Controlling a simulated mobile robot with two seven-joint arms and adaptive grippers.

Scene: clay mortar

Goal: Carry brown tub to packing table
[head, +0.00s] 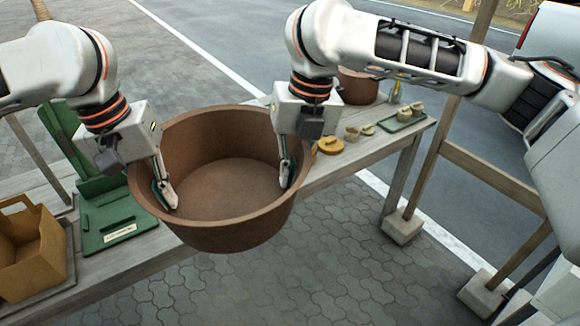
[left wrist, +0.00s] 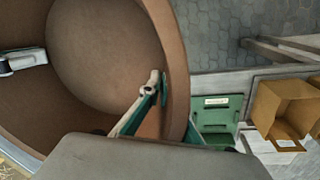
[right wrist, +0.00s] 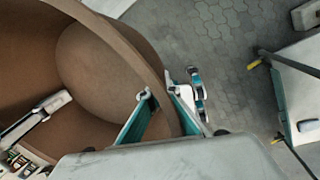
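The brown tub (head: 235,238) is a wide, round, empty vessel, roughly level, between my two grippers. It covers part of the wooden table and its near side shows in front of the table edge, over the paving. My left gripper (head: 166,190) is shut on the tub's left wall, one finger inside; the tub wall also shows in the left wrist view (left wrist: 180,60). My right gripper (head: 287,172) is shut on the right wall; in the right wrist view the tub's rim (right wrist: 130,40) runs between its fingers. The tub's underside is hidden. No table is clearly marked as the packing table.
The wooden table (head: 345,165) carries a second brown pot (head: 358,88), small cups (head: 352,133), a yellow-brown lid (head: 331,146) and a green tray (head: 402,120) at right. Wooden posts (head: 440,150) stand right.

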